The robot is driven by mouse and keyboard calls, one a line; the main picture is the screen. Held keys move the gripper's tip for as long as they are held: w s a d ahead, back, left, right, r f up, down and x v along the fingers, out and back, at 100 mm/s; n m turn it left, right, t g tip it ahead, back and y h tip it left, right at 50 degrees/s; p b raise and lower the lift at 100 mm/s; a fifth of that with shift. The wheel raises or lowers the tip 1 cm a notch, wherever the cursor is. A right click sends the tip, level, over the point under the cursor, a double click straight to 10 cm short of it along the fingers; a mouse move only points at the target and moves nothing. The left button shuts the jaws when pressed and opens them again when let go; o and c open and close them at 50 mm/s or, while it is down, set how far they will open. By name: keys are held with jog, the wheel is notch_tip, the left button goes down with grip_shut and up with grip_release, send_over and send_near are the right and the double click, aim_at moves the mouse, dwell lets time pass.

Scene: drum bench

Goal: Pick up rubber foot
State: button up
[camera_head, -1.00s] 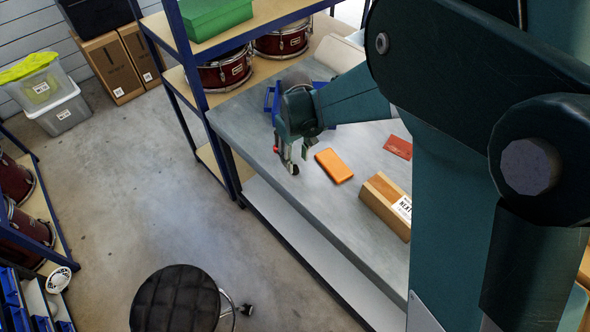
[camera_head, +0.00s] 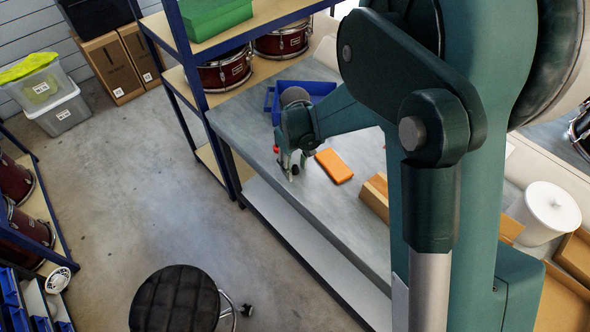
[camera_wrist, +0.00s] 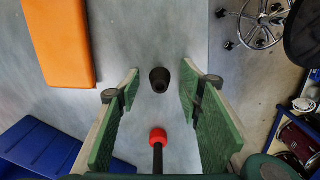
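The rubber foot is a small black tapered piece (camera_wrist: 160,80) with a dark hole in its top. It rests on the grey bench top (camera_wrist: 150,30). In the wrist view it lies between and just beyond my gripper's fingertips (camera_wrist: 161,92), with clear gaps on both sides. My gripper is open and empty, its green-padded fingers apart. In the head view the gripper (camera_head: 290,168) points down near the bench's front edge, with the small dark foot (camera_head: 295,170) at its tips. Whether the fingertips are level with the foot is hard to tell.
A black rod with a red end (camera_wrist: 158,137) lies close to the foot, between the fingers in the wrist view. An orange box (camera_head: 334,165) lies to the right. A blue bin (camera_head: 290,92) stands behind. A cardboard box (camera_head: 375,196) is partly hidden by my arm.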

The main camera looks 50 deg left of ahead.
aim_at(295, 166)
jog(key=shift+c, duration=0.2)
jog(key=c, duration=0.8)
jog(key=shift+r+p, duration=0.3)
jog(key=shift+r, duration=4.7)
